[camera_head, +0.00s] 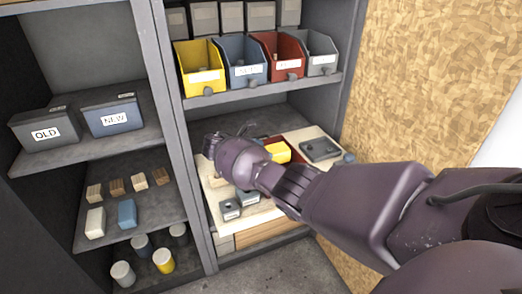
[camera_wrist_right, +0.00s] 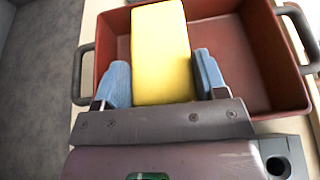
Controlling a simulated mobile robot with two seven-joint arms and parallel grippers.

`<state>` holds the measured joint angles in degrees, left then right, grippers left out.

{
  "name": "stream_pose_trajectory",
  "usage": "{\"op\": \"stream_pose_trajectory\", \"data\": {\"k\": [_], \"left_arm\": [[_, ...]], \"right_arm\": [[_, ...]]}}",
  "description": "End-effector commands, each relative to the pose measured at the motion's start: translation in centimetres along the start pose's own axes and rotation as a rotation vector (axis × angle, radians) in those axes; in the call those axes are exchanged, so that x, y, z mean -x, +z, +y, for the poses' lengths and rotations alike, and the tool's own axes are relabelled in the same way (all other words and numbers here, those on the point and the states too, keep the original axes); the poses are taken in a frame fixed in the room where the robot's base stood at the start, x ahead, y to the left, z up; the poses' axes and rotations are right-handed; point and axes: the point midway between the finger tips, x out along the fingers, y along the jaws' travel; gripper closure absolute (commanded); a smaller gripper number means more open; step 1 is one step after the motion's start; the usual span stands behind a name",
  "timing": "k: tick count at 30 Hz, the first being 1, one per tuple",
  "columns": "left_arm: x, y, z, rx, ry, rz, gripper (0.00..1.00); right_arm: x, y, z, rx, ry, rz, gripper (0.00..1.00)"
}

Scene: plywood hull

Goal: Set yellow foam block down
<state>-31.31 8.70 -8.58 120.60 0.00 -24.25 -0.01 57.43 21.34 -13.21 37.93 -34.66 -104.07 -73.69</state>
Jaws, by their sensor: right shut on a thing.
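My right gripper (camera_wrist_right: 160,85) is shut on the yellow foam block (camera_wrist_right: 160,45), with a blue-padded finger on each side of it. In the right wrist view the block is over the red tray (camera_wrist_right: 265,70), which has dark handles; I cannot tell whether the block touches the tray floor. In the head view the yellow block (camera_head: 279,152) shows just beyond my right arm, and part of the red tray (camera_head: 296,142) shows behind it. My right gripper is mostly hidden there by its own wrist. My left gripper is not in view.
The tray stands on a pale board (camera_head: 318,135) in the lower right shelf bay. A dark grey case (camera_head: 320,149) lies right of it, and small grey items (camera_head: 230,209) lie in front. Coloured bins (camera_head: 202,68) fill the shelf above. A grey upright (camera_head: 172,130) stands left.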

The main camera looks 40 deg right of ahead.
Motion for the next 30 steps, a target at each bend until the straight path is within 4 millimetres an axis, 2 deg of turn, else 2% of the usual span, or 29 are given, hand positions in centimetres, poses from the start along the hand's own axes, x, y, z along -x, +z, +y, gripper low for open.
{"op": "stream_pose_trajectory", "data": {"k": [1,6,14,19,30], "left_arm": [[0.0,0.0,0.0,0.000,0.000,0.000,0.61],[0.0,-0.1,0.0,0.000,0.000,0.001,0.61],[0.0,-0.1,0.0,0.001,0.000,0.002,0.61],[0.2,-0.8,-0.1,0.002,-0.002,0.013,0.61],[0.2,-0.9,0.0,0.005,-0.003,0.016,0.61]], "right_arm": [[0.0,0.1,0.0,-0.001,0.000,0.000,0.32],[0.0,0.1,0.0,0.000,0.000,0.000,0.09],[0.1,0.1,0.0,-0.001,0.000,0.000,0.09],[0.6,1.6,0.0,-0.004,0.001,0.002,0.09],[7.7,1.2,0.1,-0.001,0.003,0.002,0.09]]}}
